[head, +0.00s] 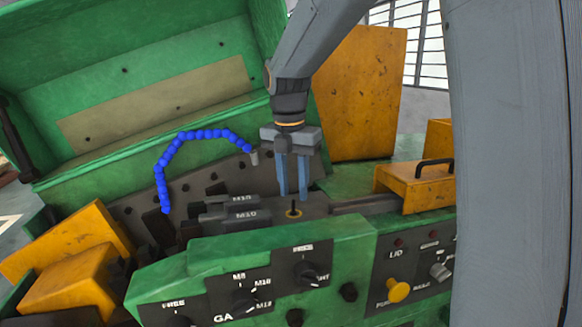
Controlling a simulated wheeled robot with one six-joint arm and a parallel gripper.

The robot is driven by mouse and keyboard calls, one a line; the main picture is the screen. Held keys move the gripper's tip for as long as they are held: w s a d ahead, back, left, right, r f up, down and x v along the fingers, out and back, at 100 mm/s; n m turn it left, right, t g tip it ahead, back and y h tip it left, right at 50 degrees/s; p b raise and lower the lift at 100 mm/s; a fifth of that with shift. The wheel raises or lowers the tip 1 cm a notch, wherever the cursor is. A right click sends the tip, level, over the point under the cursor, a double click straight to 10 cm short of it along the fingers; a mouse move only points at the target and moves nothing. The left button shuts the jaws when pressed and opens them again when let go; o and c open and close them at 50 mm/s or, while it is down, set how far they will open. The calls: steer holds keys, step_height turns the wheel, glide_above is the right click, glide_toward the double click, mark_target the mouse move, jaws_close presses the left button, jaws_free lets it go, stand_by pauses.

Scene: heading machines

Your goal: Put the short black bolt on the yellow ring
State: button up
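The yellow ring (288,213) lies flat on the dark machine bed, behind the green control panel. A small black upright piece, which looks like the short black bolt (293,206), stands at the middle of the ring. It is too small to tell exactly how it is seated. My gripper (293,196) points down, with its two blue-grey fingers apart and a gap between them. The fingertips are just above the ring, on either side of the bolt's line, and nothing shows between them.
Dark blocks marked M10 (246,215) lie left of the ring. A blue segmented hose (187,140) arches behind them. The green panel (225,257) with knobs stands in front. A yellow box with a black handle (415,184) is at right. A green open lid (120,60) rises behind.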

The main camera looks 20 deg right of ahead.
mark_target(292, 216)
step_height(292, 216, up, 8)
steer(key=b, duration=0.2)
steer(key=shift+s+a+r, duration=0.15)
steer(key=shift+s+a, duration=0.2)
